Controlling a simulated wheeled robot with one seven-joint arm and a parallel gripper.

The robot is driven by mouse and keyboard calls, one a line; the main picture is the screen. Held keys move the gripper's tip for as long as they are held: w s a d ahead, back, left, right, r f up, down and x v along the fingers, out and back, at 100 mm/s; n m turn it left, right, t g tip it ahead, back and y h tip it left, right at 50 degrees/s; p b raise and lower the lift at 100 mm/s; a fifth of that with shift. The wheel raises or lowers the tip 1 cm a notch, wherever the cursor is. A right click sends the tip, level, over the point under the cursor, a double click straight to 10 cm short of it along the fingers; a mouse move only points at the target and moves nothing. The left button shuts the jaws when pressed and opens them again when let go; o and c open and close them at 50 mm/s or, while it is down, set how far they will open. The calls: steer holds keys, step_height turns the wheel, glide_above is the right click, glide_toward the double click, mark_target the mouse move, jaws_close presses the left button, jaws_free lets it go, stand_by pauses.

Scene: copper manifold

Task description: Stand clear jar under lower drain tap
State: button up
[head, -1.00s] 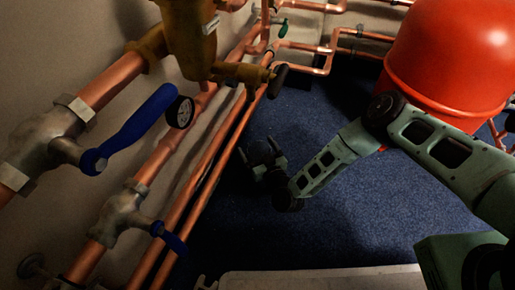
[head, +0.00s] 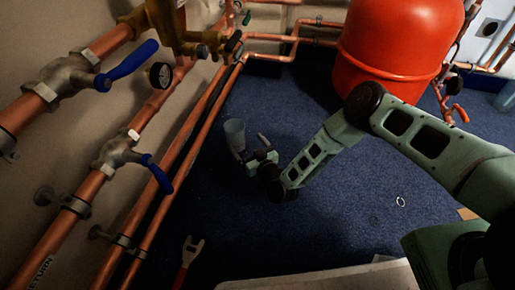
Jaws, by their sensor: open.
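A clear, greyish jar (head: 235,132) stands upright on the blue floor in the head view, near the copper pipes along the wall. My gripper (head: 252,148) is low at the jar's right and near side, with its fingers apart. One finger is close to the jar's lower part; whether it touches cannot be told. A brass fitting with a dark knob (head: 233,41) is above the jar in the picture, on the wall pipework. I cannot tell whether it is the lower drain tap, or whether the jar is directly beneath it.
A red tank (head: 395,45) stands at the back right. Blue-handled valves (head: 128,66) and a gauge (head: 160,75) line the left wall. A red-handled wrench (head: 187,262) and a pale panel edge (head: 325,280) are at the front. A ring (head: 401,201) lies on open floor at right.

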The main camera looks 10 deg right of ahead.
mark_target(238, 135)
steer(key=s+a+r+n+g, duration=0.3)
steer(key=a+r+g, duration=0.15)
steer(key=r, duration=0.45)
steer(key=s+a+r+n+g, duration=0.25)
steer(key=r+g, duration=0.35)
steer(key=r, duration=0.4)
steer(key=s+d+r+m+g+h, duration=0.1)
steer(key=s+d+r, duration=0.4)
steer(key=s, duration=0.5)
steer(key=s+d+r+m+g+h, duration=0.1)
steer(key=s+d+r, duration=0.4)
steer(key=s, duration=0.5)
steer(key=s+d+r+m+g+h, duration=0.1)
steer(key=s+d+r+g+h, duration=0.2)
steer(key=s+d+r+h, duration=0.2)
steer(key=s+d, duration=0.3)
steer(key=s, duration=0.2)
steer(key=shift+d+r+g, duration=0.25)
steer(key=shift+r+g, duration=0.1)
steer(key=shift+r, duration=0.05)
